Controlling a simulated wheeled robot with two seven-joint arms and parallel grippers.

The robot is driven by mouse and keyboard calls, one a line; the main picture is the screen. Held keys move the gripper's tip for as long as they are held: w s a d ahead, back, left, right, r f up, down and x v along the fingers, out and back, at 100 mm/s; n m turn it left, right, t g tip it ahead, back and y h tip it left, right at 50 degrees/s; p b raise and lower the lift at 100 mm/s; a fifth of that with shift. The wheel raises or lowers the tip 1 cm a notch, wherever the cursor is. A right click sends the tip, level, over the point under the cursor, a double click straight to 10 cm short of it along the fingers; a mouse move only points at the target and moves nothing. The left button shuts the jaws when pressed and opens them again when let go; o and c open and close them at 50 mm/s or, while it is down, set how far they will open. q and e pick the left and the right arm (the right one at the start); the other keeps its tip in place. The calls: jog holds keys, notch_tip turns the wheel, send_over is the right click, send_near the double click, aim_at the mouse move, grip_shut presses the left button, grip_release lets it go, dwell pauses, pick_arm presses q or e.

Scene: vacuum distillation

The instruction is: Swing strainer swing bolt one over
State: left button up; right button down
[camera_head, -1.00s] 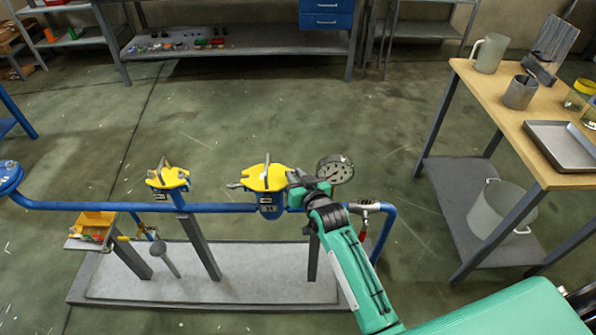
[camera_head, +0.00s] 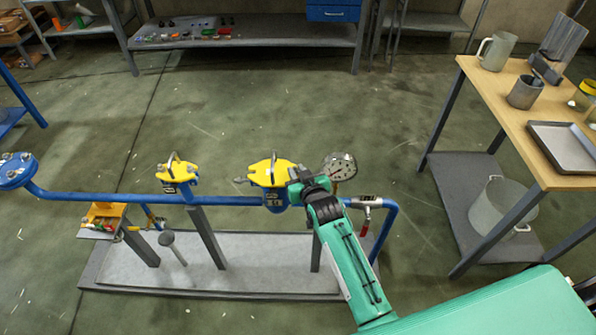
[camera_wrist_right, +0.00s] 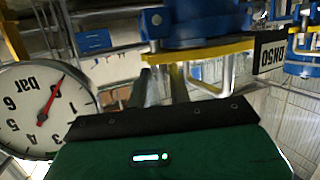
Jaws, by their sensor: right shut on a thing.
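The nearer strainer has a yellow cover (camera_head: 283,172) with an upright handle and sits on the blue pipe in the head view. My right gripper (camera_head: 298,182) is at the cover's right edge, shut on a swing bolt that the gripper mostly hides. In the right wrist view, the gripper's fingers (camera_wrist_right: 165,88) reach the yellow cover edge (camera_wrist_right: 205,52), below the blue strainer body (camera_wrist_right: 195,25). The bolt's exact tilt cannot be told. My left gripper is not in view.
A pressure gauge (camera_head: 340,167) stands close to the right of my gripper; it also shows in the wrist view (camera_wrist_right: 38,108). A second yellow-topped strainer (camera_head: 177,172) is to the left. A wooden-topped table (camera_head: 490,90) with vessels stands at right. The floor behind the pipe is clear.

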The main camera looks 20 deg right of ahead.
jog(key=c, duration=1.5)
grip_release()
jog(key=shift+c, duration=0.2)
jog(key=v, duration=1.3)
jog(key=shift+s, duration=0.35)
